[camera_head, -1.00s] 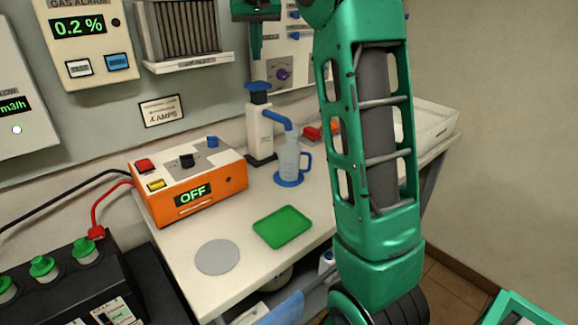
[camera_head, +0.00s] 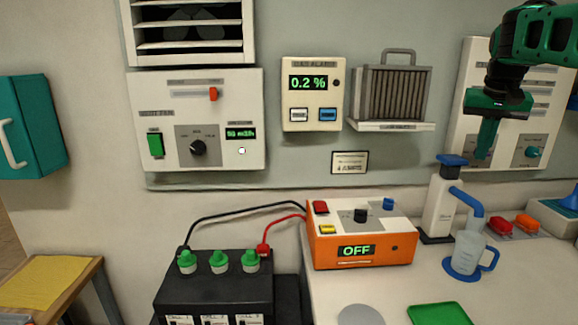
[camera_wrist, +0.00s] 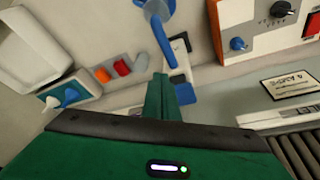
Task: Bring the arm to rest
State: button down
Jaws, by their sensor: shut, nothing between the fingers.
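My gripper (camera_head: 485,155) hangs pointing down at the right of the head view, in front of the white wall panel (camera_head: 517,92). Its fingers are closed together with nothing between them. It is above and to the right of the white and blue dispenser (camera_head: 439,207), apart from it. In the wrist view the closed green fingers of my gripper (camera_wrist: 173,88) stand in front of the bench, with nothing held. My arm enters from the upper right edge; most of it is outside the head view.
The orange charger (camera_head: 360,251) reads OFF on the bench; red and black cables run to the black battery (camera_head: 214,291). A clear jug (camera_head: 470,251) stands by the dispenser. A gas alarm (camera_head: 313,94) reads 0.2 %. A shelf (camera_head: 392,126) juts from the wall left of my gripper.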

jog(key=s+a+f+g, duration=0.1)
jog(key=s+a+f, duration=0.1)
jog(key=s+f, duration=0.5)
jog(key=s+a+f+g+y, duration=0.1)
jog(key=s+a+f, duration=0.2)
jog(key=s+f, duration=0.5)
jog(key=s+a+f+g+y, duration=0.1)
jog(key=s+a+f, duration=0.2)
jog(key=s, duration=1.8)
notch_tip(320, 180, down, 5)
jog(key=shift+s+a+r, duration=0.15)
jog(key=shift+s+a, duration=0.1)
jog(key=shift+w+f, duration=0.2)
jog(key=shift+w, duration=0.45)
